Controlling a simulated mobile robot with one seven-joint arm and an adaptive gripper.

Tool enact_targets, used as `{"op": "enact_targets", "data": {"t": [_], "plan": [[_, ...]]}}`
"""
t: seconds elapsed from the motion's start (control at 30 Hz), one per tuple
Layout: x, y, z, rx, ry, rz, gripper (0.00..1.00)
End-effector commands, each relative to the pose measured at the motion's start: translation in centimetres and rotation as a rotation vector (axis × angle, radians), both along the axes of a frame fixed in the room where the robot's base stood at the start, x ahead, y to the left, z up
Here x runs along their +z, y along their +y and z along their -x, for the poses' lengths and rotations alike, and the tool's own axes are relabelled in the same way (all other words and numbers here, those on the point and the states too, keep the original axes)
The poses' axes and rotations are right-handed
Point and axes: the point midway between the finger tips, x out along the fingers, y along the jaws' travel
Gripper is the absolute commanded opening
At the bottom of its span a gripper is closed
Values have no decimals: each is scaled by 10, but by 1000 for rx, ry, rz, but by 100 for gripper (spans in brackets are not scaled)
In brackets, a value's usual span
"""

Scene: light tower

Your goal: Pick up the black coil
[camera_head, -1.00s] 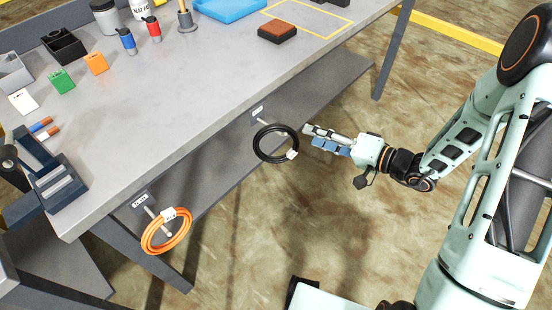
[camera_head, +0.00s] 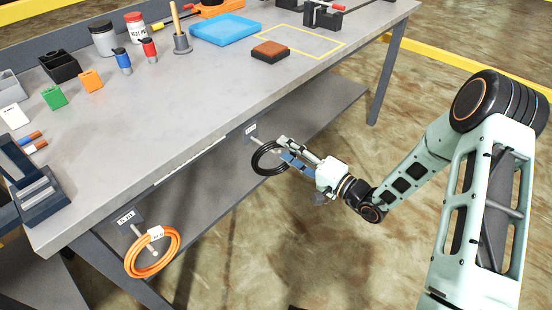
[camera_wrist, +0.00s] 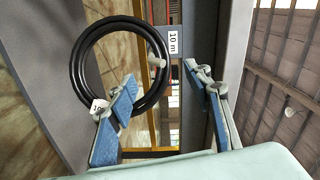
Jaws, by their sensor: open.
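The black coil (camera_head: 256,163) hangs on a peg at the front edge of the workbench, below the tabletop. In the wrist view the coil (camera_wrist: 77,66) is a ring with a white tag at its lower left, and the peg (camera_wrist: 157,62) passes inside its right side. My gripper (camera_head: 284,149) is open at the coil's right side. In the wrist view my gripper (camera_wrist: 160,72) has its left finger overlapping the ring's lower opening and its right finger outside the ring. The ring's right side shows between the fingers. Whether either finger touches it, I cannot tell.
An orange coil (camera_head: 152,252) hangs on another peg to the left. A lower shelf (camera_head: 215,175) lies behind the coils. The floor on the right is open.

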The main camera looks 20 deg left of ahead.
Motion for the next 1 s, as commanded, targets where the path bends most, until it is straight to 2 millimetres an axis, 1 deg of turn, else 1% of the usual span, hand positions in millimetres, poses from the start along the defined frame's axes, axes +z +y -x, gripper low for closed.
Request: {"op": "enact_targets", "data": {"t": [0.03, 0.1, 0.2, 0.43, 0.47, 0.8, 0.87, 1.0], "plan": [[-1, 9, -2, 3, 0, 0, 46], [-2, 20, -7, 3, -2, 0, 46], [-2, 30, -11, 3, 0, 1, 46], [-1, 32, -13, 0, 0, 1, 46], [-1, 32, -13, 0, 0, 1, 44], [-1, 32, -13, 1, 1, 2, 6], [-2, 31, -13, -1, 2, 4, 0], [-3, 30, -14, -3, 4, 7, 0]]}}
